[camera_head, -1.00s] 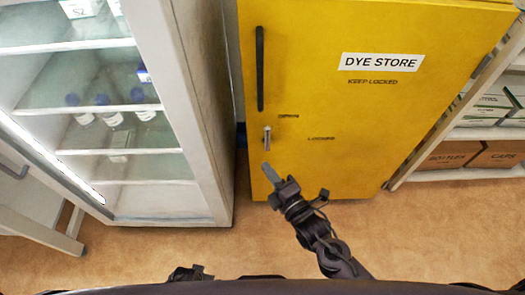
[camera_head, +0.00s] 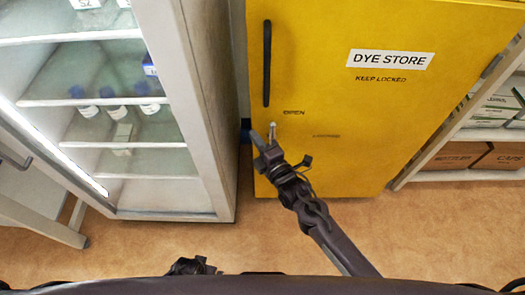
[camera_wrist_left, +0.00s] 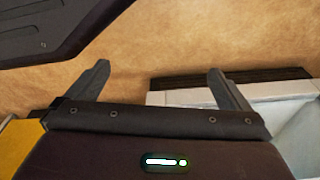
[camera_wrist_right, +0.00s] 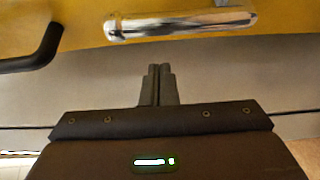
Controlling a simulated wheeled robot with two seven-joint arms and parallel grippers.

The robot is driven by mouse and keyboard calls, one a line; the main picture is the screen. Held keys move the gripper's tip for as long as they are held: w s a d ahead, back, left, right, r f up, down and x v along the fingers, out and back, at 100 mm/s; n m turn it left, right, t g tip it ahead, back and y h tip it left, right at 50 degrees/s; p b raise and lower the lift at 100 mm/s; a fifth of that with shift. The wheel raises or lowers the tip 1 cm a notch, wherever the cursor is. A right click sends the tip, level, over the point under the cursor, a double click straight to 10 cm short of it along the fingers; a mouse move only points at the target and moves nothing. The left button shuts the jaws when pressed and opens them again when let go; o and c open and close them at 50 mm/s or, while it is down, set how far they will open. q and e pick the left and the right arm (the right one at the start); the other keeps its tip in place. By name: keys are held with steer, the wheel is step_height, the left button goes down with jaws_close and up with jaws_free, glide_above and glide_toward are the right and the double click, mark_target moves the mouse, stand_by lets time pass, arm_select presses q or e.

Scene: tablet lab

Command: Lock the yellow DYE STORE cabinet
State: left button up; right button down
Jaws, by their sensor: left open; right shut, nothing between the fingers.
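The yellow DYE STORE cabinet (camera_head: 350,120) stands shut. A small silver lever (camera_head: 272,130) on its door stands upright, below the word OPEN; a fainter label lies to its right. My right gripper (camera_head: 258,138) is shut and empty, just left of the lever's lower part in the head view. In the right wrist view the chrome lever (camera_wrist_right: 180,24) lies across the picture beyond the shut fingertips (camera_wrist_right: 160,70), with a visible gap between. My left gripper (camera_wrist_left: 155,75) is open and empty above the floor, away from the lever.
A long black door handle (camera_head: 267,63) is above the lever and also shows in the right wrist view (camera_wrist_right: 35,48). A glass-fronted fridge (camera_head: 200,110) with bottles stands close on the left. Shelves with boxes (camera_head: 495,156) are on the right. Floor in front is clear.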

mark_target(271, 139)
arm_select(q)
steer(key=shift+s+a+f, duration=0.25)
steer(key=shift+s+f, duration=0.15)
steer(key=shift+s, duration=0.35)
arm_select(e)
steer(key=d, duration=0.3)
steer(key=shift+w+d, duration=0.2)
arm_select(q)
steer(key=shift+w, duration=0.1)
arm_select(e)
steer(key=shift+d+m+t, duration=0.3)
steer(key=shift+m, duration=0.2)
arm_select(q)
steer(key=shift+w+d+r+b, duration=0.1)
steer(key=shift+w+r+b, duration=0.1)
steer(key=shift+w, duration=0.25)
steer(key=shift+w+d+r+b, duration=0.1)
steer(key=shift+w+r, duration=0.1)
steer(key=shift+w, duration=0.25)
